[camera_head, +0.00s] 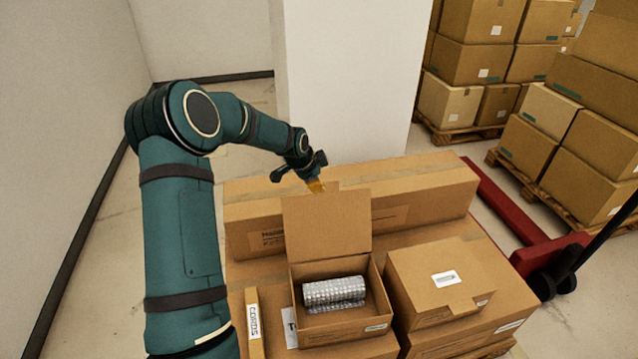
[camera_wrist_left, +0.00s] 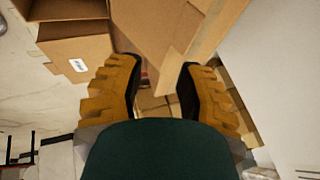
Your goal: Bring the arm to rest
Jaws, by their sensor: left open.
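My left arm comes in from the left in the head view and reaches over the back of the boxes. My left gripper (camera_head: 316,186) is at the raised lid of the open box (camera_head: 346,332), behind or above its top edge; I cannot tell whether it touches. In the left wrist view the two yellow ridged fingers (camera_wrist_left: 160,78) stand apart with nothing between them, with cardboard beyond. A silver bubble-wrapped roll (camera_head: 334,292) lies inside the open box. My right gripper is not in view.
A closed box (camera_head: 440,282) stands right of the open box. A long box (camera_head: 420,198) lies behind both. A narrow box marked "CORDS" (camera_head: 254,325) is at the left. A white pillar (camera_head: 350,80) rises behind. Stacked boxes on pallets and a red pallet jack (camera_head: 500,205) are at the right.

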